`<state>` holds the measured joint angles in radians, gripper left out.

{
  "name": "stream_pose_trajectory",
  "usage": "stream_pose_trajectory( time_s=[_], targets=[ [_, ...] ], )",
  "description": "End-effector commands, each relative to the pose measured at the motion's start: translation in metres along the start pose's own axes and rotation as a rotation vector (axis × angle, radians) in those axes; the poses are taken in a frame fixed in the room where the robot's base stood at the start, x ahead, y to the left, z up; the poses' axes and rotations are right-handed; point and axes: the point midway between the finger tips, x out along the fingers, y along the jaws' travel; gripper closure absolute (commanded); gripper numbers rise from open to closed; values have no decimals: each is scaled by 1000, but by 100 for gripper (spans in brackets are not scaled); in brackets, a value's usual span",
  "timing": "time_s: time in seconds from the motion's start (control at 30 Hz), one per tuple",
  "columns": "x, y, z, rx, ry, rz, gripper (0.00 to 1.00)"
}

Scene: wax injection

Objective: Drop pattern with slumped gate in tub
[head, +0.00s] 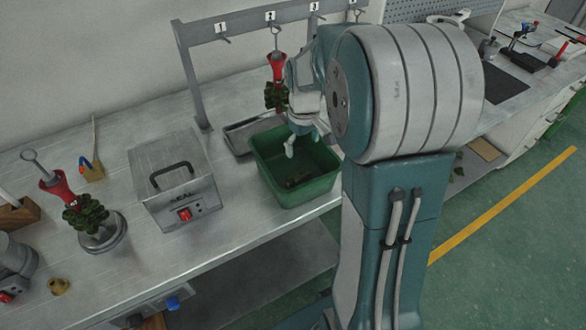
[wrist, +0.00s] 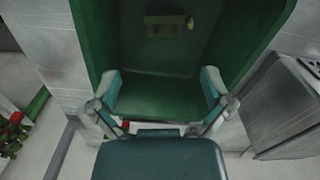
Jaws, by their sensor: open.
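The green tub (head: 305,188) stands on the bench near its front edge, and its inside fills much of the wrist view (wrist: 150,95). A small olive-green piece (wrist: 170,25) lies on the tub floor; it shows as a dark shape (head: 298,180) in the head view. It may be a wax pattern; its gate shape is too small to judge. My gripper (head: 303,141) is above the tub, fingers apart, with nothing between them; the wrist view shows both fingers (wrist: 160,88) spread over the tub.
A red-topped tree with green patterns (head: 276,80) hangs from the rack behind the tub. Another tree (head: 80,208) stands on a round base at left. A grey metal box (head: 175,185) with a black handle stands left of the tub. A shallow grey tray (head: 246,132) lies behind the tub.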

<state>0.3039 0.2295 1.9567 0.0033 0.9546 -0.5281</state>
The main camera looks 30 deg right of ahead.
Motion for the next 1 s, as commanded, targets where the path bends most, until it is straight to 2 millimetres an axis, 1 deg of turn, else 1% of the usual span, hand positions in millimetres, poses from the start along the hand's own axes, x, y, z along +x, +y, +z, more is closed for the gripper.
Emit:
stream_pose_trajectory(
  time_s=[0.03, 0.3, 0.4, 0.5, 0.67, 1.0],
  targets=[
    [-10, 0, -1, 0, 5, 3, 0],
    [-67, 0, -1, 0, 4, 3, 0],
    [-84, 0, -1, 0, 3, 2, 0],
    [-97, 0, -1, 0, 1, 1, 0],
    [-104, 0, -1, 0, -2, 0, 0],
    [-105, 0, -1, 0, -1, 0, 0]
  ],
)
